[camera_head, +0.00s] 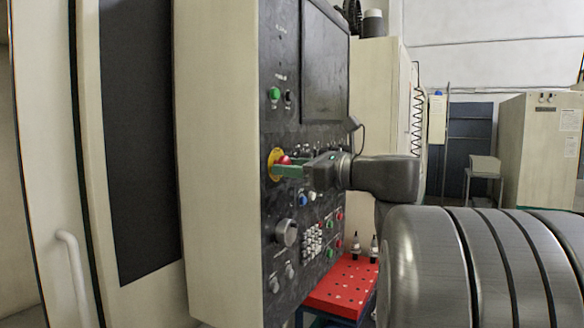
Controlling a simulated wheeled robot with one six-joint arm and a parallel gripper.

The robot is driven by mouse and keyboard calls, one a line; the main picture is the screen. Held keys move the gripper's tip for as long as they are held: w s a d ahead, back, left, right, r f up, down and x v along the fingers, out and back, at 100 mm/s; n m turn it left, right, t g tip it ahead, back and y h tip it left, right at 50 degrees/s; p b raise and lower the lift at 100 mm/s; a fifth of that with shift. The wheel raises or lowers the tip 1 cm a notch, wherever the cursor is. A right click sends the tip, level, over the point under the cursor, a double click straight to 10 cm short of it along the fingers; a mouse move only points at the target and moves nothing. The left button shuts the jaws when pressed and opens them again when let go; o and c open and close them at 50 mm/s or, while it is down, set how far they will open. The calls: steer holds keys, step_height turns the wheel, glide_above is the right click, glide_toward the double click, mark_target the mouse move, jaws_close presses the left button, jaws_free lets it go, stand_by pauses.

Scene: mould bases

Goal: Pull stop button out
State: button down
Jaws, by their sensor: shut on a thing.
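The stop button (284,160) is a red knob on a yellow round plate (273,165), on the left part of the dark control panel (287,122). The fingers cover the lower part of the knob. How far the knob stands out from the plate cannot be told.
Around my gripper the panel carries a green button (274,93), a blue button (303,200), a grey dial (286,233) and a screen (325,65). A red perforated table (342,287) stands below right. A beige cabinet (540,150) stands at the back right.

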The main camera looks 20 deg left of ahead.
steer(key=shift+d+f+b, duration=0.1)
steer(key=shift+f+b, duration=0.1)
steer(key=shift+b, duration=0.35)
steer(key=shift+d+r+b, duration=0.15)
steer(key=shift+d+b, duration=0.2)
steer(key=shift+b, duration=0.05)
steer(key=c, duration=0.9)
jaws_free()
steer(key=shift+d, duration=0.15)
steer(key=d+b, duration=0.1)
steer(key=d, duration=0.3)
steer(key=s+d+b, duration=0.1)
steer(key=d, duration=0.4)
steer(key=d+b, duration=0.1)
steer(key=d, duration=0.3)
steer(key=shift+s+d, duration=0.35)
steer(key=shift+s, duration=0.05)
steer(key=shift+a, duration=0.1)
